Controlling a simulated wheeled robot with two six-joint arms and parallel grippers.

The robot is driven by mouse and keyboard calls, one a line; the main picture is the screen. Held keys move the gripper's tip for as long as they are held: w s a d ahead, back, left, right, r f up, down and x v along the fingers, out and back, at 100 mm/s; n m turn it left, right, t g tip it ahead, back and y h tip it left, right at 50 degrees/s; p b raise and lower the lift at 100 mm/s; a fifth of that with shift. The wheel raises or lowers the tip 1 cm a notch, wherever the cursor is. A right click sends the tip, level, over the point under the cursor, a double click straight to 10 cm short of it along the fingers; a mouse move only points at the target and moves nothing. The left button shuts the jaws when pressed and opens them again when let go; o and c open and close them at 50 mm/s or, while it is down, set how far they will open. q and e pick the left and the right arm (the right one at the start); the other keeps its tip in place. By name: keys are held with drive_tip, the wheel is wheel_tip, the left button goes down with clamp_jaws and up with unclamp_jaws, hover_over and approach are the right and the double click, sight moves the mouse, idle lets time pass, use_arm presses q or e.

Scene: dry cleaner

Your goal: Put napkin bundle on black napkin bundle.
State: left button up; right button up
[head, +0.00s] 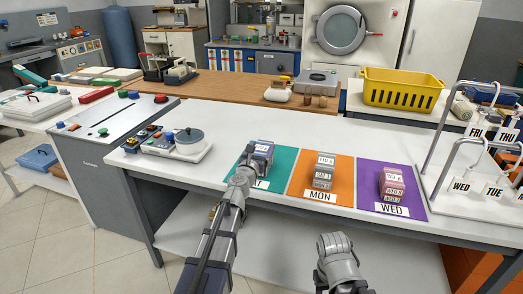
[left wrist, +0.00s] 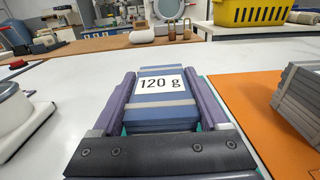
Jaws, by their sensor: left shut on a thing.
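My left gripper (head: 252,168) is shut on a blue napkin bundle (head: 262,149) with a light band and a white label. In the left wrist view the bundle (left wrist: 161,100) lies between the two purple fingers and its label reads 120 g. It is over the teal mat (head: 234,156); I cannot tell whether it touches the mat. A grey stack of bundles (head: 323,171), possibly the black one, stands on the orange mat (head: 302,171) to the right. It also shows in the left wrist view (left wrist: 300,100). My right gripper (head: 336,246) is low in front of the counter, its jaws unclear.
A pink stack (head: 392,184) stands on the purple mat (head: 371,203) marked WED. A scale (head: 178,145) is left of the teal mat. A rack of bent metal posts (head: 441,132) with day tags stands at the right. A yellow basket (head: 400,90) is behind. The white counter between is clear.

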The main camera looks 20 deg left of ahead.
use_arm(q)
drive_tip(key=o, duration=1.3)
drive_tip(key=shift+f, duration=0.1)
drive_tip(key=shift+o, duration=0.2)
drive_tip(key=s, duration=1.2)
drive_tip(key=shift+a, duration=0.2)
